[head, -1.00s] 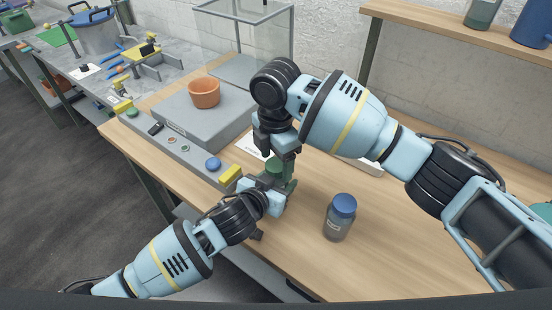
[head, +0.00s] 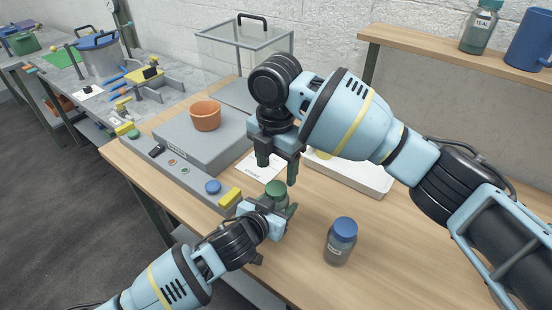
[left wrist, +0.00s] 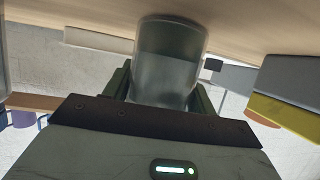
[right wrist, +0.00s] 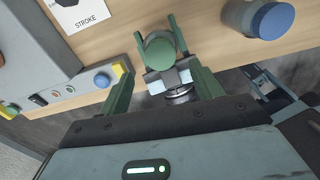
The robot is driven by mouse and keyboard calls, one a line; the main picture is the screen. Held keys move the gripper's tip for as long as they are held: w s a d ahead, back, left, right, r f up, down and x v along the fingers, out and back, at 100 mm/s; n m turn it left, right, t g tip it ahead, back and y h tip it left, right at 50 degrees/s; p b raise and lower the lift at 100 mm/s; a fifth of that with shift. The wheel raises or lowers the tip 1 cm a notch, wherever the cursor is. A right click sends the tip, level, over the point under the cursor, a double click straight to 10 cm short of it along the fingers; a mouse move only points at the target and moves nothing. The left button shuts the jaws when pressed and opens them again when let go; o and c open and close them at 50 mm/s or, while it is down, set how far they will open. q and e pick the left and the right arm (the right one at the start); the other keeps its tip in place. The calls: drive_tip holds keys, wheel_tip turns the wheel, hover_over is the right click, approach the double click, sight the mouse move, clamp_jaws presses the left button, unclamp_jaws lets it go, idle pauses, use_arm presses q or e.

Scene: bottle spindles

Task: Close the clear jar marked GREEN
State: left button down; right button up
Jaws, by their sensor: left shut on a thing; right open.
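A clear jar (left wrist: 168,62) stands upright at the bench's front edge, with a green lid (head: 277,188) on its top. Its marking is not readable. My left gripper (head: 272,210) is shut around the jar's body, with a finger on either side in the left wrist view. My right gripper (head: 277,170) is open and empty above the lid, apart from it. In the right wrist view the green lid (right wrist: 160,50) shows just beyond the open fingers. How tightly the lid sits cannot be told.
A blue-lidded jar (head: 341,243) stands to the right. A grey device with a blue button (head: 213,187) and yellow block (head: 230,198) is to the left. A card (head: 262,168) and white tray (head: 360,174) lie behind. A shelf (head: 440,55) is at upper right.

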sight(276, 188)
wheel_tip(276, 188, up, 2)
drive_tip(key=n, duration=0.5)
drive_tip(key=shift+r+n, duration=0.1)
drive_tip(key=shift+n, duration=0.2)
drive_tip(key=shift+f, duration=4)
drive_tip(key=c, duration=1)
drive_tip(key=m, duration=0.9)
drive_tip(key=shift+m, duration=0.4)
